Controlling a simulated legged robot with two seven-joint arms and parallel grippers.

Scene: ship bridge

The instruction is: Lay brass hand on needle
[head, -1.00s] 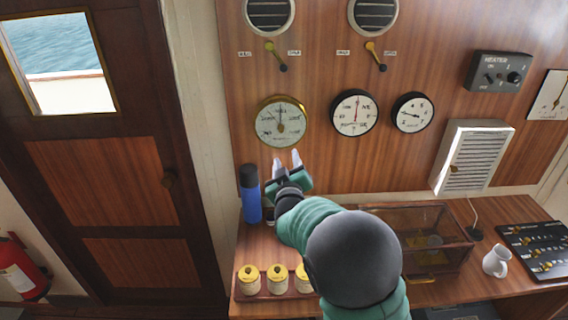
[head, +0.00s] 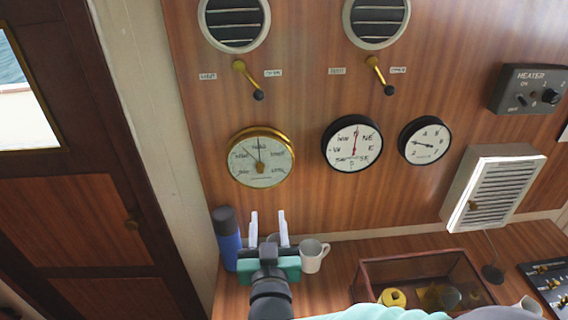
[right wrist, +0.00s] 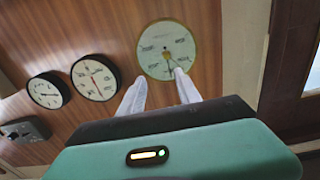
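A round brass-rimmed barometer (head: 233,175) hangs on the wood wall panel. Its pale dial carries a thin dark needle pointing to the upper left and a brass knob near the middle; the exact line of the brass hand is too small to tell. My right gripper (head: 268,222) is below the barometer, its two pale fingers pointing up, apart and empty. In the right wrist view, the barometer (right wrist: 152,47) lies beyond the parted fingers (right wrist: 160,88), with clear space between. My left gripper is not in view.
A compass dial (head: 345,158) and a clock (head: 421,144) hang to the right. A blue flask (head: 228,245) and a white mug (head: 314,262) stand beside my right gripper. A glass-topped case (head: 366,274) is at the lower right. Two vents and brass levers are above.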

